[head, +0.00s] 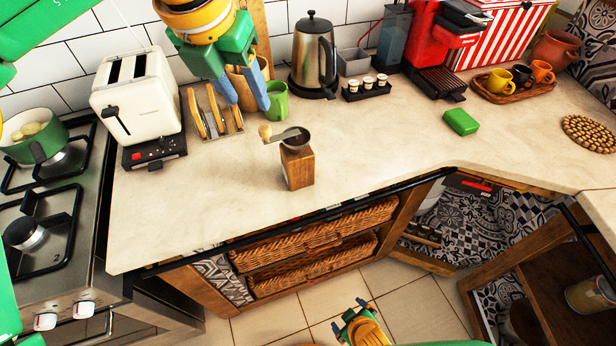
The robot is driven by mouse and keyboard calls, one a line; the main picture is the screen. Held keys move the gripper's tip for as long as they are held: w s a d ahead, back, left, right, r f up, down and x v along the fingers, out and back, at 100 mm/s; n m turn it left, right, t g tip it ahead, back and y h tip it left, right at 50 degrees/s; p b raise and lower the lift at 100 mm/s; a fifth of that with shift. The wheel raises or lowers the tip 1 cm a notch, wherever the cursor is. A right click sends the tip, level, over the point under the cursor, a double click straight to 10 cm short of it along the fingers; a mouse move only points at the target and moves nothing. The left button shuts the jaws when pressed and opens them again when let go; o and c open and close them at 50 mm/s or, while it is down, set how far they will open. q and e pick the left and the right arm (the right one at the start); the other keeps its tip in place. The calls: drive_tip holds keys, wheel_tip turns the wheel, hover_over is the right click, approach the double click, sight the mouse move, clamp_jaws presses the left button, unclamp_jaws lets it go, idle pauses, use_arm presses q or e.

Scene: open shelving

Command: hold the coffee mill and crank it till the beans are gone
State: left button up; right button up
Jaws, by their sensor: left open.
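The coffee mill (299,168) stands upright on the counter, near its front edge. It has a wooden box body, a dark top and a metal crank whose pale knob (265,132) points left. The beans cannot be made out. My left gripper (246,104) hangs above the counter behind and to the left of the mill, its blue fingers apart and pointing down. It is empty and clear of the mill.
A green mug (277,103), a toast rack (214,118) and a kettle (313,62) stand behind the mill. A white toaster (137,100) is at left. A green box (460,122) lies to the right.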

drive_tip(key=w+a+r+n+t, duration=0.3)
drive_tip(key=w+a+r, duration=0.2)
drive_tip(key=w+r, duration=0.55)
drive_tip(key=n+t+y, duration=0.2)
drive_tip(key=n+t, duration=0.8)
drive_tip(key=n, duration=0.3)
approach(302, 169)
drive_tip(key=w+d+r, duration=0.2)
drive_tip(key=w+r, duration=0.1)
drive_tip(key=r, duration=0.2)
drive_tip(key=f+n+y, duration=0.1)
drive_tip(key=n, duration=0.4)
drive_tip(key=w+a+f+n+y, duration=0.1)
drive_tip(key=f+n, duration=0.1)
drive_tip(key=n, duration=0.3)
drive_tip(key=w+f+n, duration=0.1)
drive_tip(key=n, duration=0.3)
drive_tip(key=shift+a+f+n+g+y, duration=0.25)
drive_tip(key=shift+a+n+g+y, duration=0.15)
drive_tip(key=shift+w+a+f+n, duration=0.1)
drive_tip(key=shift+w+n, duration=0.25)
drive_tip(key=shift+n, duration=0.05)
drive_tip(key=x, duration=0.6)
drive_tip(key=shift+w+a+f, duration=0.1)
drive_tip(key=shift+w+a, duration=0.05)
drive_tip(key=shift+w, duration=0.1)
use_arm(q)
drive_tip(key=shift+w+f, duration=0.2)
drive_tip(key=shift+w, duration=0.25)
